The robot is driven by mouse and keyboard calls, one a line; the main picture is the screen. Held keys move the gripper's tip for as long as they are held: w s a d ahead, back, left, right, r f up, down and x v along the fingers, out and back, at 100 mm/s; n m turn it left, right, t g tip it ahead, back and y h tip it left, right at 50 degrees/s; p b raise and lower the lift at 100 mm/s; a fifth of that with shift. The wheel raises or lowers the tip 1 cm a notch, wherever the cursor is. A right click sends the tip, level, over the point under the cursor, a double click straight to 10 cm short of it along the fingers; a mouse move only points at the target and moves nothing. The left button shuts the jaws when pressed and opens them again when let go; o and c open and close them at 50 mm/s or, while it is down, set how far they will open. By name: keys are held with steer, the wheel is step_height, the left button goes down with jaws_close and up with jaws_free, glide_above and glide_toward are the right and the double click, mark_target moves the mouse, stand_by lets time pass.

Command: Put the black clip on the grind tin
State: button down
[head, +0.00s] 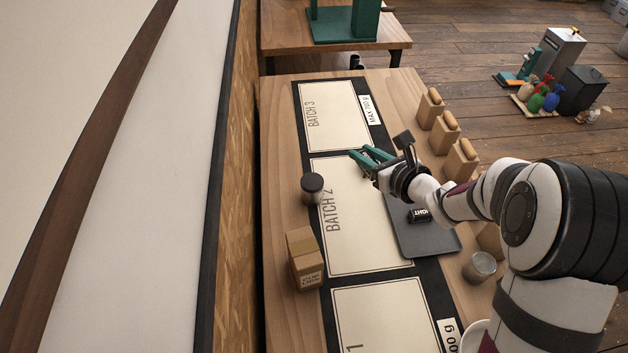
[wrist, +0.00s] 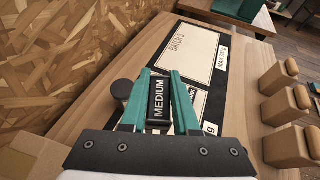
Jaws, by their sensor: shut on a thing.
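My gripper (head: 362,155) has teal fingers, also in the wrist view (wrist: 161,78), shut on a black clip (wrist: 158,98) with a white MEDIUM label. I cannot make out the held clip in the head view. It is above the BATCH 2 mat area. A round, dark-lidded tin (head: 312,184) stands upright left of my gripper, apart from it, and shows beside the left finger in the wrist view (wrist: 122,90). A silvery tin (head: 479,266) stands near the right table edge. No label shows which tin is the grind tin.
A grey tray (head: 433,241) holds another black piece (head: 418,215) with partly readable lettering. A cardboard box (head: 304,258) stands front left. Several wooden blocks with rounded tops (head: 430,106) line the right edge. The BATCH 3 panel (head: 340,117) is clear.

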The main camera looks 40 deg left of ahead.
steer(key=a, duration=0.4)
glide_above(309, 177)
steer(key=shift+n+g, duration=0.3)
steer(key=f, duration=0.5)
steer(key=shift+w+d+f, duration=0.1)
steer(key=shift+d+f, duration=0.1)
steer(key=shift+f, duration=0.1)
steer(key=f, duration=0.4)
steer(key=shift+a+f, duration=0.25)
steer(key=shift+a, duration=0.05)
steer(key=c, duration=0.7)
jaws_free()
steer(key=shift+f, duration=0.1)
steer(key=shift+o, duration=0.2)
